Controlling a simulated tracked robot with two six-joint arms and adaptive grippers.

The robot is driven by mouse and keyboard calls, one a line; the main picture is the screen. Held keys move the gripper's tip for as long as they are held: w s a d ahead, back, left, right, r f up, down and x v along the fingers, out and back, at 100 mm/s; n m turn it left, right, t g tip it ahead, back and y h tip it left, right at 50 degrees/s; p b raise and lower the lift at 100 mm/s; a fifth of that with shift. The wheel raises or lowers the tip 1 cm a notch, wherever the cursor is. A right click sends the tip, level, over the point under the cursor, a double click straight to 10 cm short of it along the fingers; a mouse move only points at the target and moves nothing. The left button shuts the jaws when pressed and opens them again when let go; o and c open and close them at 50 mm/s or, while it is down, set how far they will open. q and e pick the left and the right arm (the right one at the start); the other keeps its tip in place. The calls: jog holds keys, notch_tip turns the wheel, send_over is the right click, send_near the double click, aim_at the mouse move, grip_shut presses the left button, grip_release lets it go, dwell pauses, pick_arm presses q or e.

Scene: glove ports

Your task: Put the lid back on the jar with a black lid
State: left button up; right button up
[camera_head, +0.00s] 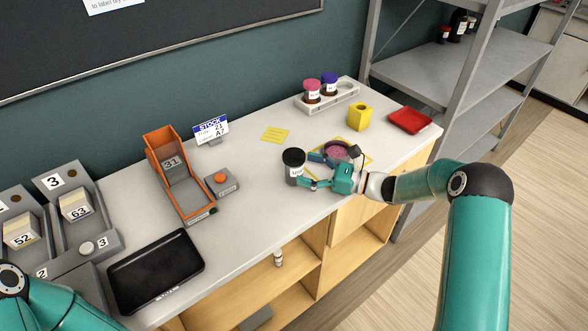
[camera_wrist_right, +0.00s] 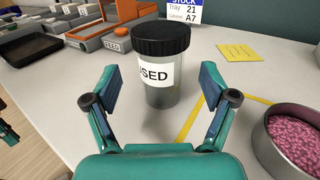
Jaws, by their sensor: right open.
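In the right wrist view the fingertips (camera_wrist_right: 161,88) frame the jar with gaps on both sides.
A round dish of pink grains (camera_wrist_right: 298,140) lies right beside the right gripper. An orange-edged chute (camera_head: 180,175) and black tray (camera_head: 156,270) are left.

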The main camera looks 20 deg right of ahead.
aim_at(294, 160)
jog(key=p+x, duration=0.1)
jog(key=x, duration=0.3)
jog(key=shift+w, duration=0.15)
jog(key=shift+d, duration=0.1)
jog(key=c, duration=1.3)
jog(key=shift+r, duration=0.2)
jog(key=shift+r, duration=0.6)
notch_tip(294, 160, up, 19)
jog(key=shift+f+b, duration=0.2)
jog(key=shift+b, duration=1.05)
